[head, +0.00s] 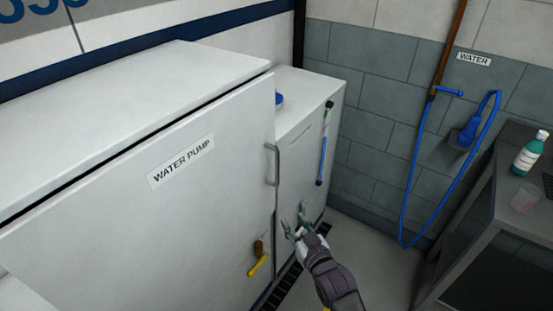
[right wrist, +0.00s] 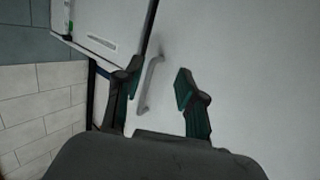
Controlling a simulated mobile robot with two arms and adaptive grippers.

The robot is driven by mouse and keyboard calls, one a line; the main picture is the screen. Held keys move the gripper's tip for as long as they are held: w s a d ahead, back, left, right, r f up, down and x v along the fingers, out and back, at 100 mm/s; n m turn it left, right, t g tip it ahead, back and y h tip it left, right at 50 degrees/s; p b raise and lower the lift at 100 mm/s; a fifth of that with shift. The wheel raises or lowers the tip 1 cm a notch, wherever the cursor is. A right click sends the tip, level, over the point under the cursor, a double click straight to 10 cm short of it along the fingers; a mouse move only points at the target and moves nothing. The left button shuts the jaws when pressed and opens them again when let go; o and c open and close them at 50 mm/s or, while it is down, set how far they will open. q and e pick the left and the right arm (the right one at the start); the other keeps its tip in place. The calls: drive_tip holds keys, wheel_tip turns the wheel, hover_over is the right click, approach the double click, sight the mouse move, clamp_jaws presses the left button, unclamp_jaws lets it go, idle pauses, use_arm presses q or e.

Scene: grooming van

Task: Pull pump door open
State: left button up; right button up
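The pump door (head: 150,210) is a large white panel labelled "WATER PUMP" and it looks shut in the head view. Its grey bar handle (head: 272,165) stands upright near the door's right edge. My right gripper (head: 297,224) is below and a little right of the handle in the head view. In the right wrist view the handle (right wrist: 149,84) shows between and beyond the open fingers of my right gripper (right wrist: 158,88), nearer the left finger. No contact with the handle shows. My left gripper is not in view.
A narrower white cabinet (head: 300,145) with a blue-ended rod (head: 325,145) stands to the right. A blue hose (head: 410,190) hangs on the tiled wall. A grey counter (head: 500,170) holds a bottle (head: 529,153).

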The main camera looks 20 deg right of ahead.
drive_tip(key=t, duration=0.2)
approach(278, 170)
use_arm(q)
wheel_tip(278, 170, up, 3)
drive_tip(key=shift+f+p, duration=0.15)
drive_tip(key=shift+p, duration=0.95)
use_arm(e)
drive_tip(key=w, duration=0.7)
drive_tip(key=w+a, duration=0.1)
drive_tip(key=w, duration=0.2)
drive_tip(key=shift+w+r, duration=0.2)
drive_tip(key=shift+w, duration=0.15)
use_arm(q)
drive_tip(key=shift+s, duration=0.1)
use_arm(e)
clamp_jaws()
